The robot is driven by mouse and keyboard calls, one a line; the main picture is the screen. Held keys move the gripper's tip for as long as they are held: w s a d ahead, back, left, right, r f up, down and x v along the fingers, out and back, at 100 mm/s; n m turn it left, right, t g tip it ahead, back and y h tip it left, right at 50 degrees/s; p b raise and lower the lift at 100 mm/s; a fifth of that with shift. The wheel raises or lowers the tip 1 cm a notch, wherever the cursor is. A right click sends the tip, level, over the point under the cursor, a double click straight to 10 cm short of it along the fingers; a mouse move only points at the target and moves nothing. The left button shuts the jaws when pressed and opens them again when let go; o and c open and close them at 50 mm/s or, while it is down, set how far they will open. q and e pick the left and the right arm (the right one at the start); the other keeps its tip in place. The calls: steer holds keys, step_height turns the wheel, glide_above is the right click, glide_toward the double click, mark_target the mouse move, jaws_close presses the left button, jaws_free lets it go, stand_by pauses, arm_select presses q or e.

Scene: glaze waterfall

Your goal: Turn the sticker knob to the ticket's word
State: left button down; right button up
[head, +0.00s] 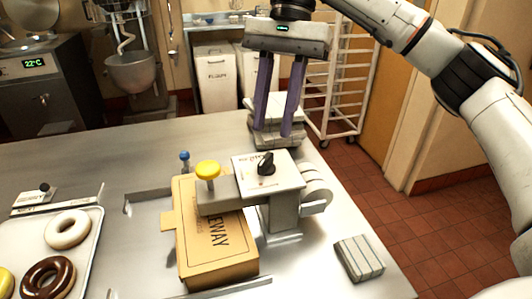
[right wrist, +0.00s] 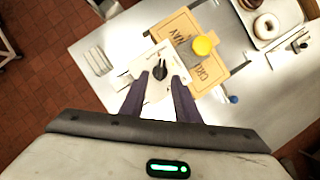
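The black knob (head: 266,163) sits on a pale plate (head: 285,176) on top of a grey stamping machine (head: 282,215). Small dark marks are printed on the plate, too small to read. In the right wrist view the knob (right wrist: 160,71) shows beyond and between my fingertips. My right gripper (head: 274,134) is open and empty, fingers pointing down, above and behind the knob and apart from it. It also shows in the right wrist view (right wrist: 159,80). No ticket's word can be read. My left gripper is not in view.
A yellow button (head: 208,170) stands on the machine's arm over a cardboard box (head: 218,262) marked "...EWAY". A doughnut tray (head: 92,248) is at left, a small blue-topped peg (head: 185,157) behind the box. Grey stacks (head: 359,258) lie front right and behind the machine.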

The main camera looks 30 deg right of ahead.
mark_target(266, 158)
steer(key=b+x, duration=0.1)
steer(key=x, duration=0.5)
steer(key=shift+b, duration=0.3)
jaws_close()
